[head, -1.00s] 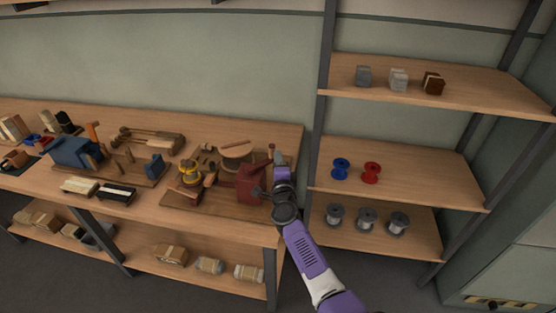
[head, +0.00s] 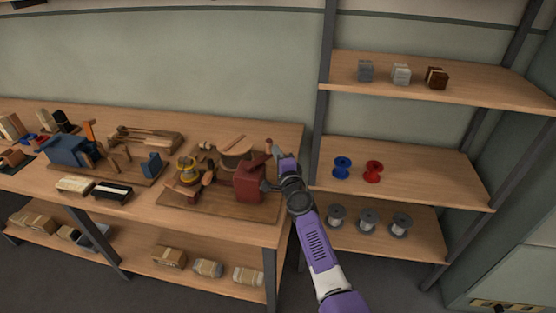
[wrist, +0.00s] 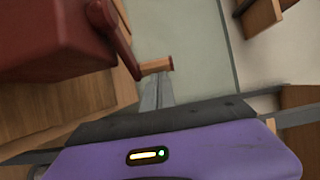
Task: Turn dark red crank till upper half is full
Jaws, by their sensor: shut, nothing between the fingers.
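A dark red machine (head: 250,182) stands on a wooden board (head: 215,208) at the right end of the workbench. Its dark red crank (wrist: 118,38) shows in the wrist view, on the machine's right side, with a wooden handle (wrist: 157,66) at its end. In the head view the crank handle (head: 269,144) points up.
A yellow-topped device (head: 187,170) stands left of the machine. A blue machine (head: 70,152) is farther left on the bench. A shelf unit on the right holds a blue spool (head: 342,168), a red spool (head: 373,172) and grey spools (head: 368,221).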

